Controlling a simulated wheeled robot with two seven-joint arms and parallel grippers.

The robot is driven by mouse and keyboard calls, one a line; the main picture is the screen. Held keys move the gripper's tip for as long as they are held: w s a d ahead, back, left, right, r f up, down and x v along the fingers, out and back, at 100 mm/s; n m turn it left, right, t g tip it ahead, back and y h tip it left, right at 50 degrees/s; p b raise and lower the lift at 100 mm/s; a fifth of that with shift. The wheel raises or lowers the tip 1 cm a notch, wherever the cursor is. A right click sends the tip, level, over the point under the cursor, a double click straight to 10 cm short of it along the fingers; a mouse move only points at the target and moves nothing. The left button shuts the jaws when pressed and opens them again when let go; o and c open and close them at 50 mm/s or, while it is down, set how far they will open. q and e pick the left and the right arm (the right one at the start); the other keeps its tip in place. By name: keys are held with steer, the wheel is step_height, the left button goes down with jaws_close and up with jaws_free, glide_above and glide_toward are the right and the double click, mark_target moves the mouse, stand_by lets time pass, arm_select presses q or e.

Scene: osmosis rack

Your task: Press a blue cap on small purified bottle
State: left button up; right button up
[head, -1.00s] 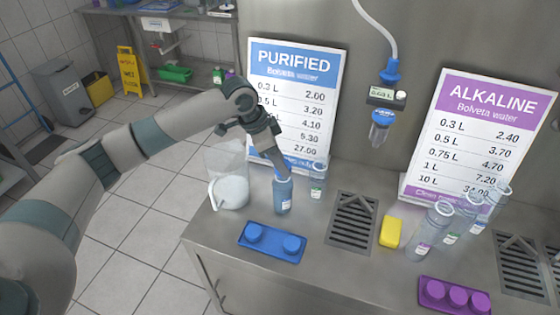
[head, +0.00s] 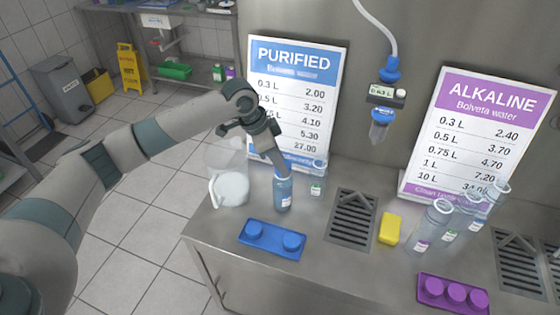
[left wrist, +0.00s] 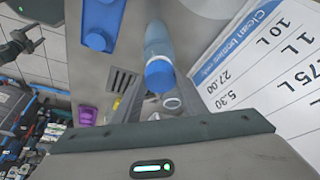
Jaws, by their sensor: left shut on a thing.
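The small purified bottle (head: 283,196) stands upright on the counter, looking blue with a pale label. My left gripper (head: 286,176) points down at its top and is shut on a blue cap. That cap (left wrist: 159,75) shows at the near end of the bottle (left wrist: 157,42) in the left wrist view; whether it is fully seated I cannot tell. The blue cap tray (head: 272,240) holds two blue caps (head: 255,230) with a gap between them. A dark part at the upper left of the wrist view may be my right gripper (left wrist: 30,42); its jaws are unclear.
A clear container (head: 231,188) with white contents stands left of the bottle, and another clear bottle (head: 317,180) behind it to the right. The PURIFIED sign (head: 297,55) is close behind. A drain grate (head: 353,220) and yellow sponge (head: 390,229) lie to the right.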

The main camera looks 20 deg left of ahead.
arm_select(q)
steer(key=shift+s+f, duration=0.15)
steer(key=shift+f, duration=0.55)
stand_by(1.0)
steer(key=shift+s+p, duration=0.1)
steer(key=shift+p, duration=0.5)
stand_by(0.9)
steer(key=o, duration=1.1)
steer(key=shift+w+r, duration=0.1)
steer(key=shift+w, duration=0.1)
steer(key=o, duration=0.6)
steer(key=shift+r, duration=0.1)
steer(key=shift+r, duration=0.1)
steer(key=shift+r+p, duration=2.95)
steer(key=shift+p, duration=0.45)
